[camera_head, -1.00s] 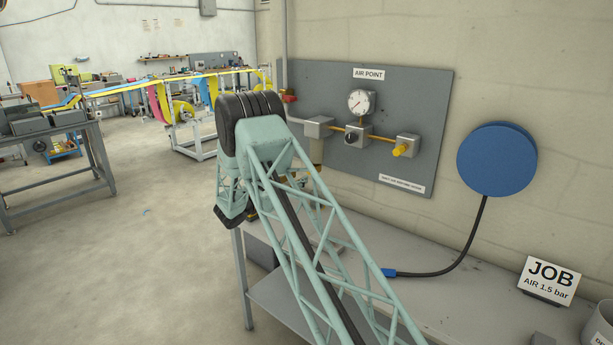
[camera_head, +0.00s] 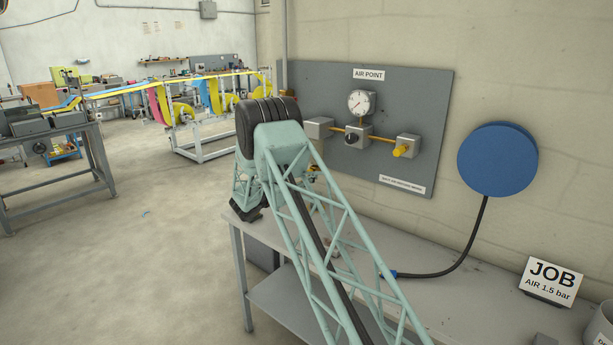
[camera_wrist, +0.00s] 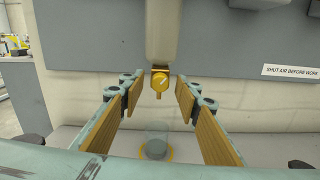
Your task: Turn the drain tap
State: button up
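The drain tap (camera_wrist: 160,84) is a small yellow knob with a short stub, under a grey bowl (camera_wrist: 167,35) in the wrist view. My gripper (camera_wrist: 158,96) is open, with its wood-coloured finger pads apart on the left and right. The tap appears between the fingertips in the picture; I see no finger touching it. How far ahead of the tips it sits is hard to tell. In the head view my arm hides most of the gripper and the tap.
The grey air-point panel (camera_head: 430,100) carries a gauge (camera_head: 361,103) and a yellow knob (camera_head: 402,150). A clear cup (camera_wrist: 156,142) with a yellow ring stands below the tap. A blue disc (camera_head: 497,160) with a black hose and a JOB sign (camera_head: 550,280) are right.

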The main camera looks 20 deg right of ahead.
jog(key=c, duration=0.8)
jog(key=shift+n+p, duration=0.4)
jog(key=n+p, duration=0.9)
jog(key=n, duration=0.6)
jog(key=shift+n+p, duration=0.3)
jog(key=shift+p, duration=0.1)
jog(key=o, duration=0.8)
